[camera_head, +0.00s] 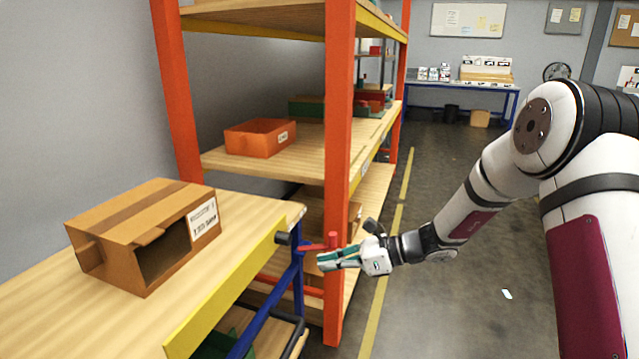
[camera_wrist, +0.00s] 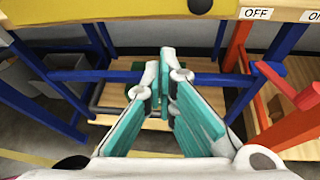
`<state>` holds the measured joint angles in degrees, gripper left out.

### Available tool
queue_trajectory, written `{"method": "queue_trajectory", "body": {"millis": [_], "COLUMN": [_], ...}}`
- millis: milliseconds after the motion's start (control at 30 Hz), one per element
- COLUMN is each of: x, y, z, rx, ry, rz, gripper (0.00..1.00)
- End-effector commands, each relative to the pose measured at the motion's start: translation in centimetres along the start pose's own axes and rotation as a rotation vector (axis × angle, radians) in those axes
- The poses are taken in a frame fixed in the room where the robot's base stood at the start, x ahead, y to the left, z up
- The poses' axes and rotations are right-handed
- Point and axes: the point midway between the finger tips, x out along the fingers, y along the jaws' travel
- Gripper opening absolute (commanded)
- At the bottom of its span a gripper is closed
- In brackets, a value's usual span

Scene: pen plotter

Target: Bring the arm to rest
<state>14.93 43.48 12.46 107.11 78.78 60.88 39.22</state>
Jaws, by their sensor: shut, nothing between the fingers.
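My gripper (camera_head: 322,262) is shut and empty, pointing left. In the wrist view its two teal-padded fingers (camera_wrist: 166,62) come together at the tips. A red lever (camera_head: 322,244) shows just above the fingers in the head view; I cannot tell whether they touch. A black knob (camera_head: 283,238) sits on the bench's yellow front edge (camera_head: 232,282).
An open cardboard box (camera_head: 150,215) stands on the workbench. An orange-framed shelf (camera_head: 338,150) rises behind the gripper, with an orange bin (camera_head: 260,137) on it. In the wrist view, an OFF label (camera_wrist: 256,13) is at the upper right. The floor (camera_head: 450,310) below the arm is mostly clear.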

Motion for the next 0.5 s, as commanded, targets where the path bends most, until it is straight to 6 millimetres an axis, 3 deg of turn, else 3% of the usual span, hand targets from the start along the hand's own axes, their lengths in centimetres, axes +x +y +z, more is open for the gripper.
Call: {"method": "queue_trajectory", "body": {"millis": [33,200,500], "x": [-0.7,-3.5,-9.4], "y": [1.5,7.4,17.8], "z": [1.6,4.9,7.5], "rx": [-0.076,-0.344,-0.778], "ry": [0.028,0.140,0.344], "rz": [0.027,0.142,0.350], "gripper": [0.00,0.00,0.00]}}
